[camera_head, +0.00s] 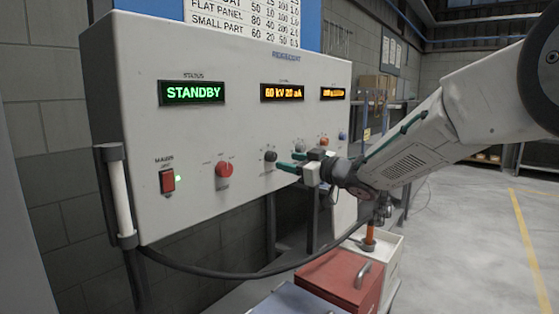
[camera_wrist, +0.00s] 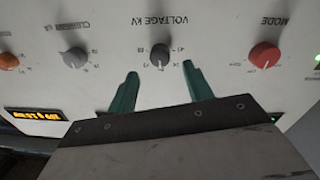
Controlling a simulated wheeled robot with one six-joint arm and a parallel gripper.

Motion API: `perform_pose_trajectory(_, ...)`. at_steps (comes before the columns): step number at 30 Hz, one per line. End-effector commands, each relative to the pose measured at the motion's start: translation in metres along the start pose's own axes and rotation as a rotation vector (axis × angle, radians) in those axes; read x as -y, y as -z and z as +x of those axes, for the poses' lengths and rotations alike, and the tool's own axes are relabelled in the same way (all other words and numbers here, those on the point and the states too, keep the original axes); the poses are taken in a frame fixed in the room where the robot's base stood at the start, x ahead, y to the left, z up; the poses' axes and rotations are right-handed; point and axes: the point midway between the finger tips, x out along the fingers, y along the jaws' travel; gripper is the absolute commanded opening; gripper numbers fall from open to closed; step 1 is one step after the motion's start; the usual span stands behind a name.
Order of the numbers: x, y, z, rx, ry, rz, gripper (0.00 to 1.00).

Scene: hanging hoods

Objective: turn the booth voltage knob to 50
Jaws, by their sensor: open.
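The voltage knob (camera_head: 270,156) is a small dark round knob on the white control panel (camera_head: 235,125). In the wrist view, which is upside down, the knob (camera_wrist: 159,58) sits under the label "VOLTAGE kV" with a small number scale around it. Its pointer setting is too small to read. My gripper (camera_head: 290,162) is open, with its two green fingertips just right of the knob in the head view. In the wrist view the fingertips (camera_wrist: 161,72) lie to either side of the knob, apart from it. The middle display (camera_head: 283,92) appears to read 60 kV.
A red mode knob (camera_head: 224,169) and a lit red rocker switch (camera_head: 167,181) are left of the voltage knob. A grey current knob (camera_wrist: 75,58) is on its other side. The status display (camera_head: 192,92) reads STANDBY. A red box (camera_head: 335,277) stands below.

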Motion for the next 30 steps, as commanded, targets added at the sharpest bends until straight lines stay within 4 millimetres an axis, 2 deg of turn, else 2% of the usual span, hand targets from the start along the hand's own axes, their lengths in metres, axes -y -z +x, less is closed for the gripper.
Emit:
perform_pose_trajectory(3,0.001,-0.001,0.021,0.001,0.002,0.0,0.51)
perform_pose_trajectory(9,0.0,-0.001,0.043,0.002,-0.001,0.0,0.51)
perform_pose_trajectory(19,-0.001,0.0,0.048,0.002,-0.003,-0.001,0.51)
perform_pose_trajectory(20,-0.001,0.0,0.048,0.002,-0.003,-0.001,0.48)
perform_pose_trajectory(24,-0.001,0.0,0.048,0.002,-0.003,-0.001,0.09)
perform_pose_trajectory(25,-0.001,0.0,0.048,0.002,-0.003,-0.001,0.06)
perform_pose_trajectory(30,-0.001,-0.001,0.048,0.002,-0.003,-0.005,0.06)
